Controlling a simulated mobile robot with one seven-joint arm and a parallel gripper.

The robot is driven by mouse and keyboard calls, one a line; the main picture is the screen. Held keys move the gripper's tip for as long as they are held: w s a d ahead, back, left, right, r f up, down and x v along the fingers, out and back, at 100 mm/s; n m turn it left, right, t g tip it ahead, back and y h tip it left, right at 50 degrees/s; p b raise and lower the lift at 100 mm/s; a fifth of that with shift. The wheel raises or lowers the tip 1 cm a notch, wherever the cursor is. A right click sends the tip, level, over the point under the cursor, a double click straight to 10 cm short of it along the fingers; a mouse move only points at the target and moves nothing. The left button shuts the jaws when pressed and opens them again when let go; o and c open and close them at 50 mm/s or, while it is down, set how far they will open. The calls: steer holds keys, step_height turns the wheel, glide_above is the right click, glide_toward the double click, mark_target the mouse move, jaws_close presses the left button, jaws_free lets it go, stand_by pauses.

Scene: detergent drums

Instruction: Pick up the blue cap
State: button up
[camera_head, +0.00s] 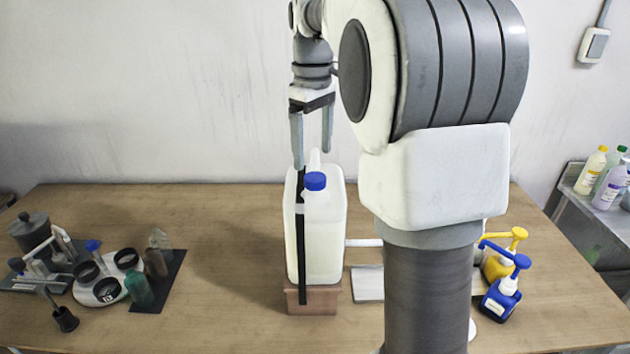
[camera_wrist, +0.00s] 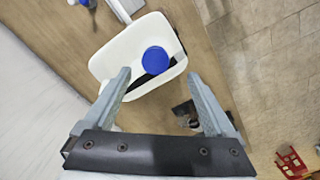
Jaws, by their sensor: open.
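The blue cap (camera_head: 315,181) sits on top of a white jerrycan (camera_head: 325,235), which stands upright on a brown block on the table. A black strap runs down the jerrycan's front. In the wrist view the blue cap (camera_wrist: 155,60) is on the white jerrycan (camera_wrist: 112,58), a little beyond the fingertips and between their lines. My gripper (camera_head: 313,160) is open and empty, pointing down above the jerrycan. In the wrist view my gripper (camera_wrist: 158,75) shows its two fingers wide apart, with nothing between them at the tips.
The wooden table (camera_head: 225,215) is clear left of the jerrycan. Yellow (camera_head: 505,255) and blue (camera_head: 503,290) pump bottles stand at the right. A dark mat with a green bottle (camera_head: 139,289) and several containers lies at the left. The brown block (camera_head: 313,300) supports the jerrycan.

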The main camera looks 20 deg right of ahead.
mark_target(316, 177)
steer(key=shift+w+d+f, duration=0.1)
steer(key=shift+d+f, duration=0.05)
steer(key=shift+f, duration=1.3)
steer(key=shift+w+d+f, duration=0.1)
steer(key=shift+d+f, duration=0.05)
steer(key=shift+f, duration=1.25)
steer(key=c, duration=1.4)
